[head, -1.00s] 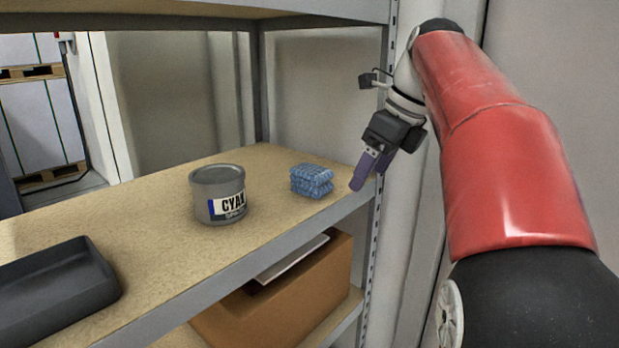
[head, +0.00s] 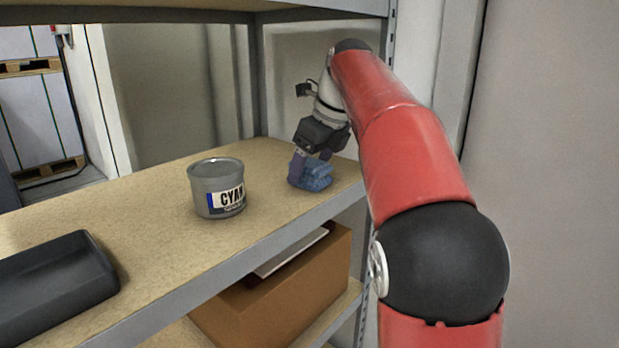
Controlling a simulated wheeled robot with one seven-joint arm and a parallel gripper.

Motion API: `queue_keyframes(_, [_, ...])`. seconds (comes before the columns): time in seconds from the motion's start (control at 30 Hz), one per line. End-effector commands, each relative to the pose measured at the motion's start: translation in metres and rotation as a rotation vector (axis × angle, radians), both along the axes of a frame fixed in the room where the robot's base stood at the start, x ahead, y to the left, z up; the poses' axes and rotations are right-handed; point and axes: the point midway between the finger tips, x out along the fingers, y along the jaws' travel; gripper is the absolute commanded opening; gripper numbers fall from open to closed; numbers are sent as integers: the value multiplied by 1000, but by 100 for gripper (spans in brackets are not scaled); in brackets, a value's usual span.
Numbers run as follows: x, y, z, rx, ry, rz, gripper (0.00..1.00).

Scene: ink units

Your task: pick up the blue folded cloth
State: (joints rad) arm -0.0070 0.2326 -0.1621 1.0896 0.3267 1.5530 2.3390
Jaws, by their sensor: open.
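The blue folded cloth (head: 317,178) lies on the wooden shelf (head: 160,205), near its right end. My gripper (head: 310,168) is at the cloth, pointing down, with its purple fingers apart. One finger stands at the cloth's left side and the other shows behind its upper right part. The fingers overlap the cloth in the picture; I cannot tell whether they touch it. The cloth is partly hidden by the near finger.
A grey tin labelled CYAN (head: 217,188) stands to the left of the cloth. A dark tray (head: 55,285) lies at the front left. A cardboard box (head: 285,295) sits on the shelf below. An upper shelf (head: 200,12) and the right post bound the space.

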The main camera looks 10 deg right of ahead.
Motion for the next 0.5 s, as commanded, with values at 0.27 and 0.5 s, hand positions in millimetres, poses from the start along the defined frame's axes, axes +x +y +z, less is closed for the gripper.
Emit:
queue_keyframes(0.27, [3,2,-9,-1,-1,0,75])
queue_keyframes(0.5, [3,2,-9,-1,-1,0,53])
